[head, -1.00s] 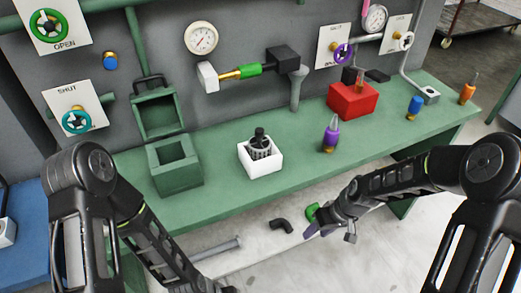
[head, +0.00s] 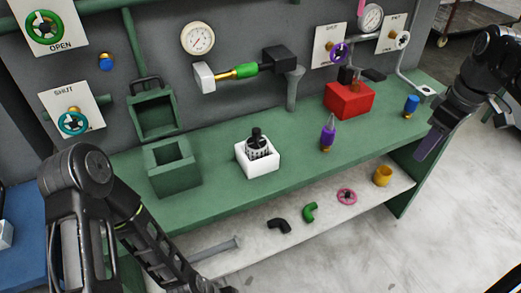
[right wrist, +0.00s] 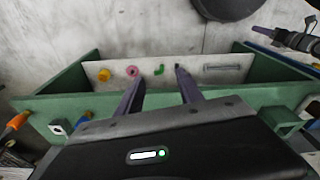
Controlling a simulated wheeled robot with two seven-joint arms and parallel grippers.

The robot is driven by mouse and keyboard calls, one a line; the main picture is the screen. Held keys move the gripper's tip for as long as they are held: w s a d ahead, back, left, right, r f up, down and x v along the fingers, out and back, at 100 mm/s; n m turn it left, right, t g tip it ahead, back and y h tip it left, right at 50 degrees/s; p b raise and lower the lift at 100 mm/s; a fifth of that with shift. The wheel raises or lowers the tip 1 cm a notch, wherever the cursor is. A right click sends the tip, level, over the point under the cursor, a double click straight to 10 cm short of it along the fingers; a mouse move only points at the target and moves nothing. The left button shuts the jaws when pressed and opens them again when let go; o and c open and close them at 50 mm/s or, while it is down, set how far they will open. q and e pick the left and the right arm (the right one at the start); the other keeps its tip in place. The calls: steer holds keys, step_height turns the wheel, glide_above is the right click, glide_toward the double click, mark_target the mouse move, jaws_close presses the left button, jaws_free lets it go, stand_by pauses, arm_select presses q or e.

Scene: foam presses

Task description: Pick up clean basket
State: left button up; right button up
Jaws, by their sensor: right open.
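A dark slotted basket with a black knob (head: 258,142) sits in a white open box (head: 264,168) on the middle of the green bench. It is the only basket I can make out, and I cannot tell from its look whether it is clean. My right gripper (head: 430,143) is at the bench's right end, well right of the basket and apart from it. Its purple fingers are apart and empty in the right wrist view (right wrist: 158,92). My left arm comes in at lower left, and its gripper is out of the picture.
A green open-lidded box (head: 174,178) stands left of the white box. A purple bottle (head: 327,136), a red block (head: 350,102) and a blue bottle (head: 411,106) stand to the right. The lower shelf holds a black elbow (head: 279,225), green elbow (head: 310,212), pink ring (head: 346,196) and yellow cup (head: 383,175).

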steer(key=shift+f, duration=0.1)
stand_by(0.4)
steer(key=w+a+f+m+y, duration=0.1)
steer(key=a+f, duration=0.5)
steer(key=f, duration=0.4)
steer(key=a+f+m+y, duration=0.1)
steer(key=a+f, duration=0.4)
steer(key=f, duration=0.4)
steer(key=w+a+f+m, duration=0.1)
steer(key=a+f, duration=0.5)
steer(key=f, duration=0.4)
steer(key=s+a+f+m, duration=0.2)
steer(key=s+a+f, duration=0.2)
steer(key=s, duration=0.3)
steer(key=s+a+f+m+y, duration=0.1)
steer(key=s+a+f+m, duration=0.1)
steer(key=s+a+f, duration=0.3)
steer(key=s+a+f+m, duration=0.1)
steer(key=s+a+f, duration=0.3)
steer(key=s+f, duration=0.3)
steer(key=s, duration=0.2)
steer(key=shift+s+a+m+g, duration=0.25)
steer(key=shift+s+m+g, duration=0.05)
steer(key=shift+s+m, duration=0.1)
steer(key=shift+c, duration=0.8)
